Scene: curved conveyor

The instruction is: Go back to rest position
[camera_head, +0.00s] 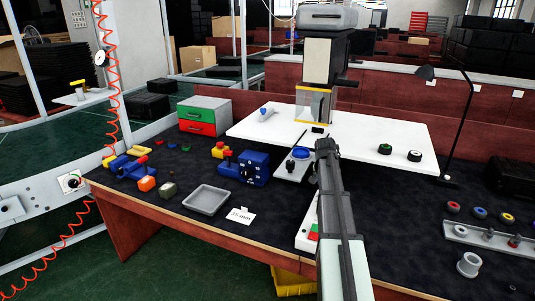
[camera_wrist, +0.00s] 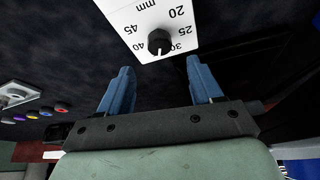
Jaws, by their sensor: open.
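My gripper (camera_wrist: 159,68) shows in the wrist view with its two blue fingers wide apart and nothing between them. Beyond the fingertips is a white dial plate (camera_wrist: 145,22) marked in mm, with a black knob (camera_wrist: 159,41). I cannot tell how far the fingers are from it. In the head view my arm rises from the bottom edge to the middle of the workbench (camera_head: 150,205). The fingers are not clear there.
A grey tray (camera_head: 208,200), a blue device (camera_head: 253,168) and a red-green drawer box (camera_head: 205,116) stand left of my arm. A black lamp (camera_head: 462,110) and a holder with coloured parts (camera_head: 485,238) are at right. The bench has bare room between arm and holder.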

